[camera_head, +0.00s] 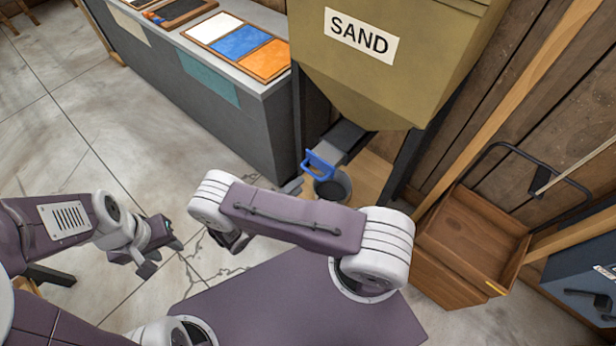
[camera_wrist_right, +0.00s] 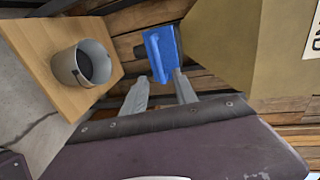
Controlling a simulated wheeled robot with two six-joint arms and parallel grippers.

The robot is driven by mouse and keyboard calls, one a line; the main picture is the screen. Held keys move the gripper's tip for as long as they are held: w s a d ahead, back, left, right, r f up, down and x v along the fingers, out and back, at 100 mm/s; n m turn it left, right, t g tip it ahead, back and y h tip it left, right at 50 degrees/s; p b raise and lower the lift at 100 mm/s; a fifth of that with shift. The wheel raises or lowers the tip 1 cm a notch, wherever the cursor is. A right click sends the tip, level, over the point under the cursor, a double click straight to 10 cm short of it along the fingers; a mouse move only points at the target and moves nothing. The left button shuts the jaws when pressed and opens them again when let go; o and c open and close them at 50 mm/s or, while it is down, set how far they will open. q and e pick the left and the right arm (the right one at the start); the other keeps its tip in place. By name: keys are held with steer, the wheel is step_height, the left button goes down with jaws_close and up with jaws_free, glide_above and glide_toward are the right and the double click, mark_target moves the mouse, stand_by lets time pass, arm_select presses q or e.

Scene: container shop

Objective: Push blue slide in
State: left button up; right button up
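The blue slide (camera_head: 318,166) shows as a blue handle at the end of a dark chute under the sand hopper (camera_head: 400,75). In the right wrist view the blue slide (camera_wrist_right: 162,52) lies just beyond the fingertips, between them in the picture. My right gripper (camera_wrist_right: 160,78) is open and empty, with its fingers apart. I cannot tell whether it touches the handle. In the head view it is mostly hidden behind my right arm. My left gripper (camera_head: 162,256) appears open and empty, above the floor at the left, far from the slide.
A dark-bottomed metal bucket (camera_wrist_right: 82,66) stands on a wooden board (camera_wrist_right: 50,40) beneath the hopper. A grey counter (camera_head: 235,115) with colour sample panels is at the left. A wooden cart (camera_head: 470,235) stands at the right.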

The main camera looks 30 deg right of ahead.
mark_target(313, 173)
steer(key=p+x, duration=0.1)
steer(key=x, duration=0.7)
steer(key=shift+w+d+f, duration=0.2)
steer(key=shift+w+d, duration=0.05)
jaws_close()
stand_by(1.2)
